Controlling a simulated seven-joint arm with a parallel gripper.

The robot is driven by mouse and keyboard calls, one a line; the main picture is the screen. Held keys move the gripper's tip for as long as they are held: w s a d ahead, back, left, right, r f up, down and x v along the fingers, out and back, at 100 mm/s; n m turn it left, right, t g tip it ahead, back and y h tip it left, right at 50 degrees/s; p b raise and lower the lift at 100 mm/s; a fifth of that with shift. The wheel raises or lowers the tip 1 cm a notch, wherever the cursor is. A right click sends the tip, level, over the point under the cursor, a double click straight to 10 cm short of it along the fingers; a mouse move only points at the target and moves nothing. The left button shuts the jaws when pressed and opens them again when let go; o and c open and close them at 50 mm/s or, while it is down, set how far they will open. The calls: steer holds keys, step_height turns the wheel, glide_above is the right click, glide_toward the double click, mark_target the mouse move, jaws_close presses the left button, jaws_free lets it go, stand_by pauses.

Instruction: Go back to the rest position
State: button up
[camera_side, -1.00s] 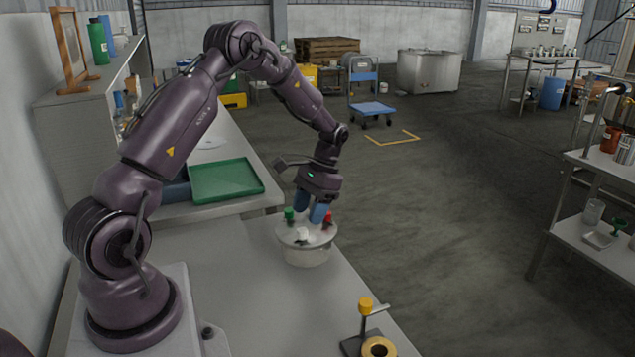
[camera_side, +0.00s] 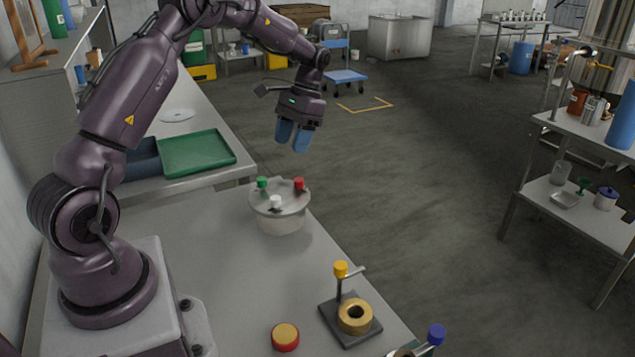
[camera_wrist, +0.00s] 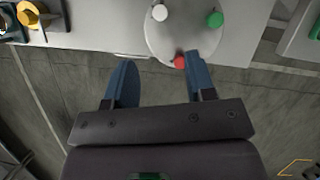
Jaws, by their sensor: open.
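My gripper (camera_side: 293,137) has two blue fingers and hangs in the air above and behind the round tank, apart from it. In the wrist view my gripper (camera_wrist: 160,88) is open, with nothing between its fingers. The tank (camera_side: 281,222) is a pale round vessel with a grey lid that carries a green cap (camera_side: 262,183), a red cap (camera_side: 299,184) and a white cap (camera_side: 276,202). The tank's lid also shows at the top of the wrist view (camera_wrist: 185,32), where the right finger overlaps its lower edge near the red cap.
A black stand with a brass ring (camera_side: 355,316) and yellow knob (camera_side: 341,269) stands near the table's front edge. A red-and-gold disc (camera_side: 285,337) lies beside it. A green tray (camera_side: 197,153) is at the left. A shelf rack (camera_side: 590,180) stands right; open floor lies between.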

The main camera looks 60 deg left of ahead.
steer(key=s+d+r+m+t, duration=0.1)
steer(key=s+d+r+t, duration=0.4)
steer(key=s+d+r, duration=0.2)
steer(key=s+d+r+m+t+y, duration=0.1)
steer(key=s+d+r+m+t, duration=0.1)
steer(key=s+d+r+t, duration=0.2)
steer(key=s+d+r, duration=0.3)
steer(key=s+d, duration=0.4)
steer(key=d, duration=0.4)
steer(key=shift+r+t, duration=0.2)
steer(key=shift+t, duration=0.2)
stand_by(4.7)
